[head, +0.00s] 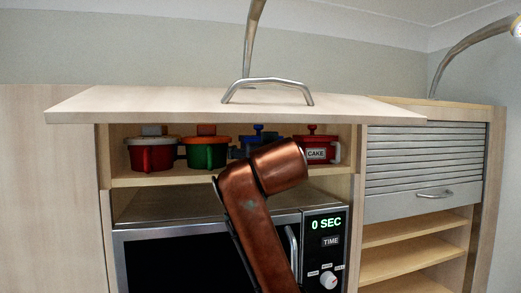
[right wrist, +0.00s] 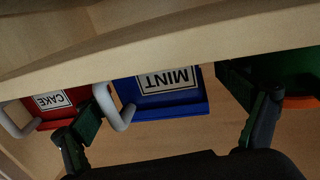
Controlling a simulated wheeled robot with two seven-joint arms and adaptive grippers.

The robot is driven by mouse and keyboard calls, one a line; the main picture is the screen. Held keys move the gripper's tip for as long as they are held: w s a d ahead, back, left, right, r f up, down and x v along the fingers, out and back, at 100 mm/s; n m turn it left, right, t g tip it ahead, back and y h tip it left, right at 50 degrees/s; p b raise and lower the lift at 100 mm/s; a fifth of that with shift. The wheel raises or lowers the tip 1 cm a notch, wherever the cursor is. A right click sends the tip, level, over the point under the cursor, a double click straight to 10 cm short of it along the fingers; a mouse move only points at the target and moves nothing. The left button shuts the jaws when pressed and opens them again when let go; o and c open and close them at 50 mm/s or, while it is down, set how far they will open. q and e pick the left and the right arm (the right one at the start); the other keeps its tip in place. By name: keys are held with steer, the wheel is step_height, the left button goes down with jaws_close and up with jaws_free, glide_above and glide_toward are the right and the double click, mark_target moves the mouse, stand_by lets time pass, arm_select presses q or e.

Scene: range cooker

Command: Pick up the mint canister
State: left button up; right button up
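The mint canister is blue with a white handle and a MINT label. It stands on the upper shelf, mostly hidden behind my right arm in the head view (head: 238,153). In the right wrist view, which is upside down, the mint canister (right wrist: 158,90) shows in the middle. My right gripper (right wrist: 165,120) is open, with one finger on each side of the mint canister and a gap to its body. The left-hand finger is close to the white handle; I cannot tell if they touch. My left gripper is not in view.
The red CAKE canister (head: 316,154) stands right of the mint one, the green canister (head: 207,157) left, and another red canister (head: 150,158) farther left. The raised cabinet door (head: 180,103) overhangs the shelf. A microwave (head: 170,262) is below.

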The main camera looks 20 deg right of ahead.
steer(key=shift+s, duration=0.1)
steer(key=c, duration=1.4)
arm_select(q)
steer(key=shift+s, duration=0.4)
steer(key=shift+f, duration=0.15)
arm_select(e)
steer(key=shift+r, duration=0.15)
